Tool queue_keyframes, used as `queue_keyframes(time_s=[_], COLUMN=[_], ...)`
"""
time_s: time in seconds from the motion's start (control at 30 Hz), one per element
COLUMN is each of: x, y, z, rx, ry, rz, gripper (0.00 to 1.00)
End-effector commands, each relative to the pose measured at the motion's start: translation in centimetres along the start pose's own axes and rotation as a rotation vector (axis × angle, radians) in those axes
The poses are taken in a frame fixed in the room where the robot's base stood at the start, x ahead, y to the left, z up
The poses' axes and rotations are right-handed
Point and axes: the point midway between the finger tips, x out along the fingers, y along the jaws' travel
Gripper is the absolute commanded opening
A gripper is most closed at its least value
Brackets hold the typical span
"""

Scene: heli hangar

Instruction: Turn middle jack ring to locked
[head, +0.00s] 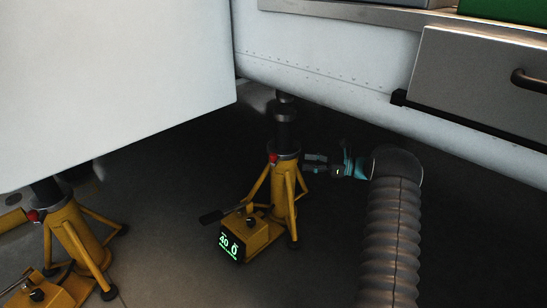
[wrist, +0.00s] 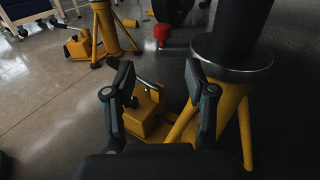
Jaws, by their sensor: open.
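A yellow tripod jack (head: 284,195) stands under the white fuselage, with a dark ram and a collar ring (head: 287,152) at its top. In the wrist view the ring (wrist: 235,68) is a silver flange around a dark column, with a red knob (wrist: 162,34) on a short arm to its left. My gripper (head: 308,163) is just right of the jack head, pointing at it. In the wrist view my gripper (wrist: 157,78) is open and empty; its right finger is near the ring, which lies outside the finger gap. No lock marking is readable.
A second yellow jack (head: 75,240) stands at the left, also with a red knob. A pump box with a lit display (head: 232,247) sits at the jack's foot. A grey drawer unit (head: 480,85) is at upper right. The white body hangs low overhead.

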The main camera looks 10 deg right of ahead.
Motion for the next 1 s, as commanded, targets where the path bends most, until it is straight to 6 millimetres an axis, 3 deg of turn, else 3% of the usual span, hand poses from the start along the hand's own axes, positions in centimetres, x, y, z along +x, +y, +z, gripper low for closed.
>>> queue_keyframes(time_s=[0.17,0.7,1.0], x=[0.9,10.3,13.3], y=[-0.4,-0.4,-0.5], z=[0.2,0.4,0.5], rx=[0.015,0.013,0.013], ry=[-0.027,-0.024,-0.024], rz=[-0.006,-0.005,-0.007], gripper=[0.56,0.56,0.56])
